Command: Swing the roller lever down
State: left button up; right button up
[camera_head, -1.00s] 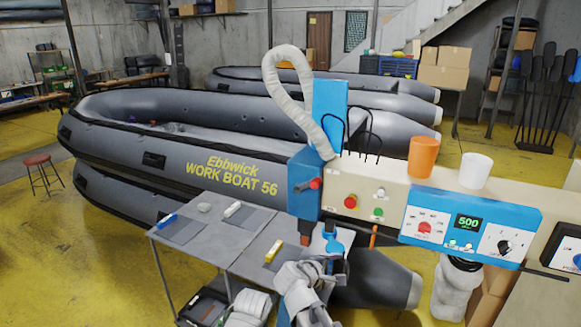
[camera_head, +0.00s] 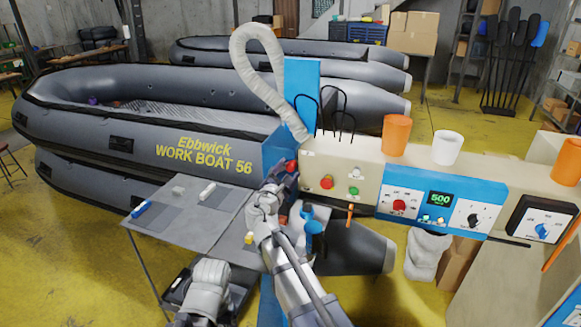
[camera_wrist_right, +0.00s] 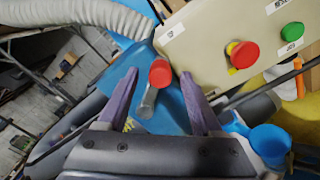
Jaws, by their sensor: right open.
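The roller lever is a short grey rod with a red knob (camera_head: 291,166) on the blue column at the left end of the welding machine. In the right wrist view the red knob (camera_wrist_right: 160,73) and its rod stand between the two purple fingers, with a gap on each side. My right gripper (camera_head: 281,178) is open at the lever and partly covers it in the head view. In the wrist view its fingertips (camera_wrist_right: 160,78) reach about level with the knob.
A red button (camera_head: 327,182) and green button (camera_head: 354,191) sit on the cream panel right of the lever. A pale hose (camera_head: 246,68) loops above. A grey table (camera_head: 180,225) is at left. An orange cup (camera_head: 396,134) and white cup (camera_head: 446,147) stand on top.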

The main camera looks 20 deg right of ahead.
jog(key=shift+x, duration=1.45)
grip_shut()
dwell(0.4)
